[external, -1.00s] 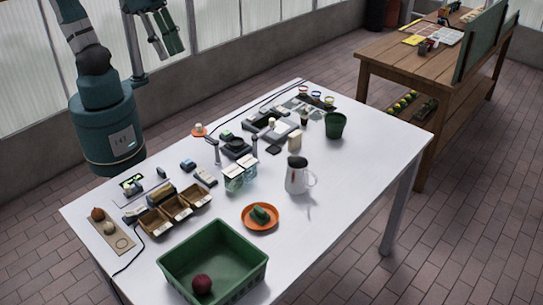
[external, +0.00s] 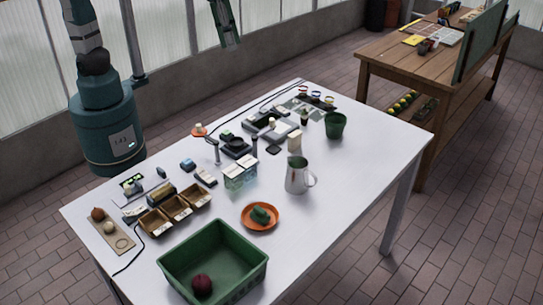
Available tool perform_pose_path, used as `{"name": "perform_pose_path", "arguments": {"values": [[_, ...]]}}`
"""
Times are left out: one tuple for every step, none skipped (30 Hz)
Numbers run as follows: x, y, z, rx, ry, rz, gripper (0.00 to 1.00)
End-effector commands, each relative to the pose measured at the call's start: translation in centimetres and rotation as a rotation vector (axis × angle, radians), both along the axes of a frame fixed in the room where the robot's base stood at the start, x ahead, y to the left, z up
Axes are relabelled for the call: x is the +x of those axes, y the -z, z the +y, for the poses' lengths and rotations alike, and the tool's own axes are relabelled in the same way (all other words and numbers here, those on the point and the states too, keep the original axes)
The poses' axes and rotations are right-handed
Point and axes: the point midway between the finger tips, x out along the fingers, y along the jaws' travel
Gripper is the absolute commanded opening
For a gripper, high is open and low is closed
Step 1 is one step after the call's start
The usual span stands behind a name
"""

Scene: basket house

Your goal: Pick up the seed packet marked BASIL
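I cannot read the word BASIL anywhere, so I cannot tell which item is the named seed packet. A pair of upright pale, packet-like items (external: 240,174) with greenish fronts stands near the middle of the white table. Flat printed cards (external: 300,108) lie toward the table's far end, too small to read. My gripper (external: 229,36) shows only in part at the top edge, high above and behind the table, apart from everything on it. Its fingers are not clear enough to tell open from shut.
On the white table (external: 350,165) are a green crate (external: 247,262) with a dark red ball, an orange plate (external: 252,225), a metal pitcher (external: 297,178), a green pot (external: 335,125) and small brown trays (external: 173,207). The right side of the table is clear.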

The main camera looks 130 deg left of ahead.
Motion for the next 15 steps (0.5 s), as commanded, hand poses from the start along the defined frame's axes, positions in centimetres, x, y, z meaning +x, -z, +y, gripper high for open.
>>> {"name": "perform_pose_path", "arguments": {"values": [[0.7,0.1,1.0,-0.007,-0.026,0.009,0.33],[1.1,0.2,1.5,-0.011,-0.042,0.014,0.33],[1.5,0.3,2.2,-0.017,-0.065,0.021,0.33],[1.9,0.4,2.7,-0.021,-0.080,0.027,0.33],[2.2,0.5,3.2,-0.026,-0.096,0.033,0.33],[2.7,0.7,3.9,-0.031,-0.117,0.041,0.33],[3.0,0.8,4.5,-0.036,-0.134,0.046,0.33],[3.3,0.9,5.0,-0.040,-0.151,0.051,0.33],[3.7,1.1,5.7,-0.046,-0.171,0.059,0.33],[4.0,1.2,6.2,-0.050,-0.188,0.064,0.33],[4.4,1.4,6.8,-0.054,-0.205,0.069,0.33],[4.7,1.6,7.6,-0.059,-0.226,0.077,0.33],[5.0,1.7,8.1,-0.064,-0.244,0.083,0.33],[5.3,1.9,8.7,-0.068,-0.259,0.089,0.33],[5.7,2.1,9.4,-0.073,-0.281,0.095,0.33]]}}
